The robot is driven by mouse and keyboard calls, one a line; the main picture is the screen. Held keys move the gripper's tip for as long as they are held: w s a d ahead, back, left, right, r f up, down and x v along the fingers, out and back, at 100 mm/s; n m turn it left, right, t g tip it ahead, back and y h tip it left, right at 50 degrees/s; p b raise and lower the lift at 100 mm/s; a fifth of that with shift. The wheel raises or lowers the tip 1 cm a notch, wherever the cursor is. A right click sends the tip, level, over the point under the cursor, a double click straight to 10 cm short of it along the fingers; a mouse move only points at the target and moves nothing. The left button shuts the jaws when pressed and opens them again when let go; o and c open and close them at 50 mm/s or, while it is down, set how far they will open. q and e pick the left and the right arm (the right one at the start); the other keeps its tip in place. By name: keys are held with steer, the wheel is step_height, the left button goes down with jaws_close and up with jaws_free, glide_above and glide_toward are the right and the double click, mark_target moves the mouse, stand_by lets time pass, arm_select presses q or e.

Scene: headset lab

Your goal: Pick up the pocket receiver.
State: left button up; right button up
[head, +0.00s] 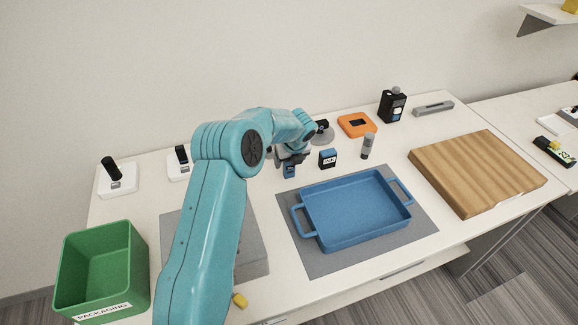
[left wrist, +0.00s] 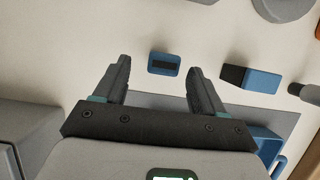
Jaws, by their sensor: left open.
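The pocket receiver looks to be the small blue block with a dark window (left wrist: 164,64), seen on the pale table in the left wrist view. It shows between the tips of my left gripper (left wrist: 159,68), whose dark fingers are apart with nothing gripped. In the head view the blue receiver (head: 289,171) shows just below my left gripper (head: 292,159), partly covered by it. I cannot tell the exact height gap between them. My right gripper is not in view.
A blue and black ink box (head: 328,158) stands close to the right of the receiver, with a grey tube (head: 367,146) beyond. A blue tray (head: 355,209) lies in front on a grey mat. A green bin (head: 100,268) is at left, a wooden board (head: 477,170) at right.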

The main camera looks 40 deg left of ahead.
mark_target(288, 167)
arm_select(q)
steer(key=shift+a+f, duration=0.2)
steer(key=shift+f, duration=0.1)
steer(key=p+x, duration=0.1)
steer(key=x, duration=0.1)
steer(key=p+x, duration=0.1)
steer(key=x, duration=0.2)
steer(key=shift+w+d, duration=0.2)
steer(key=shift+d, duration=0.05)
steer(key=shift+a+f, duration=0.2)
steer(key=shift+f, duration=0.15)
steer(key=shift+w+d, duration=0.1)
steer(key=shift+w, duration=0.05)
steer(key=c, duration=1.1)
steer(key=shift+o, duration=0.2)
